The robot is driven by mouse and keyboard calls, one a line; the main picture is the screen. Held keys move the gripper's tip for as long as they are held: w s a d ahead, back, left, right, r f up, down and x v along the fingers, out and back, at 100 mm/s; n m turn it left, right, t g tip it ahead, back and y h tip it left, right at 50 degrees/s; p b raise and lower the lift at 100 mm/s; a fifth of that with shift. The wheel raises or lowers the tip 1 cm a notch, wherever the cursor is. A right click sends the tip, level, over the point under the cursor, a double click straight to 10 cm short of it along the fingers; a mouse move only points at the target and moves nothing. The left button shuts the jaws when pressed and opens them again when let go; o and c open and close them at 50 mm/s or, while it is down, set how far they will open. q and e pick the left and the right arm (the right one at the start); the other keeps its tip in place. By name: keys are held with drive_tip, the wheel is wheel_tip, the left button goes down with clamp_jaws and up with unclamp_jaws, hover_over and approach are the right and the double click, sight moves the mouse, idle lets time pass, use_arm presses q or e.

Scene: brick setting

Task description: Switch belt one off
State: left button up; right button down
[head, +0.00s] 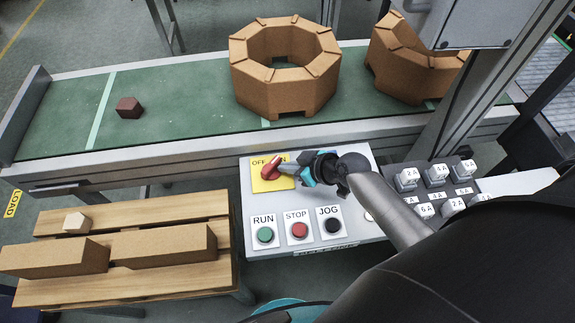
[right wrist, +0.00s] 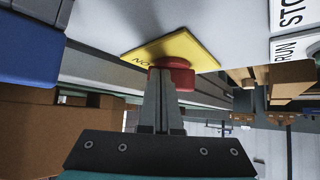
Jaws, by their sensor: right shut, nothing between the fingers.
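A red rotary switch knob (head: 268,172) sits on a yellow plate (head: 259,184) at the top left of the grey control panel (head: 270,243). OFF is readable on the plate in the head view. In the right wrist view the knob (right wrist: 181,76) is partly hidden behind my fingers, and the yellow plate (right wrist: 197,50) shows the word ON. My right gripper (head: 285,168) is shut and empty, with its fingertips at the knob's right side. Whether they touch it I cannot tell. My left gripper is not in view.
The panel carries green RUN (head: 264,235), red STOP (head: 299,230) and black JOG (head: 332,225) buttons below the knob. Several grey switches (head: 437,174) stand to the right. Behind is a green conveyor (head: 180,108) with brown octagonal blocks (head: 285,95). A wooden pallet (head: 120,290) is at left.

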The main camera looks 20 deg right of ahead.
drive_tip(key=shift+w+d+n+b, duration=0.15)
drive_tip(key=shift+n+b, duration=0.15)
drive_tip(key=shift+b, duration=0.3)
drive_tip(key=shift+y, duration=0.3)
